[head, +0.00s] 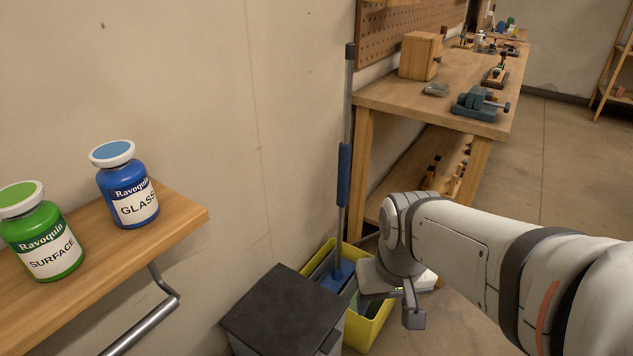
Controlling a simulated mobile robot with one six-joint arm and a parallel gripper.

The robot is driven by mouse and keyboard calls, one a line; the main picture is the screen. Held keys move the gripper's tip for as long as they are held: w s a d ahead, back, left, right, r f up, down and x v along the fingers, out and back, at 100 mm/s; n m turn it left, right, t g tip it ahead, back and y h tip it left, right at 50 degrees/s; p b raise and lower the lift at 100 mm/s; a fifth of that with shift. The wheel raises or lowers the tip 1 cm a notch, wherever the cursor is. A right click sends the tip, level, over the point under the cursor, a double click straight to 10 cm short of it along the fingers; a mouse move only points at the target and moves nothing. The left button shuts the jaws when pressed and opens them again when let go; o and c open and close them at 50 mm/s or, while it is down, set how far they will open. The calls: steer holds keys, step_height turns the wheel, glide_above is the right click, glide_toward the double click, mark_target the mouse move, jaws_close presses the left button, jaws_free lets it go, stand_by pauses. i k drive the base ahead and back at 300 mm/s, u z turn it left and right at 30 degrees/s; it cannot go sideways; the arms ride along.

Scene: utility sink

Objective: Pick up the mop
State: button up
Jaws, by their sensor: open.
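The mop (344,175) stands nearly upright in the head view, near the wall. It has a grey pole with a dark top end and a blue grip sleeve. Its lower end goes down into a yellow bucket (374,327) on the floor, where the mop head is mostly hidden. My gripper (388,302) is open and empty, low and just right of the pole, over the bucket. It appears apart from the pole, though the depth between them is hard to tell. My arm comes in from the right and hides part of the bucket.
A dark-topped box (283,312) stands left of the bucket. A wooden shelf (185,215) with a blue bottle (127,186) and a green bottle (40,232) is at left, a metal bar (145,325) beneath. A workbench (440,100) with tools stands behind the mop. Floor at right is clear.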

mark_target(339, 276)
steer(key=u, duration=3)
steer(key=k, duration=1.7)
steer(key=z, duration=2.3)
steer(key=i, duration=1)
steer(key=z, duration=0.1)
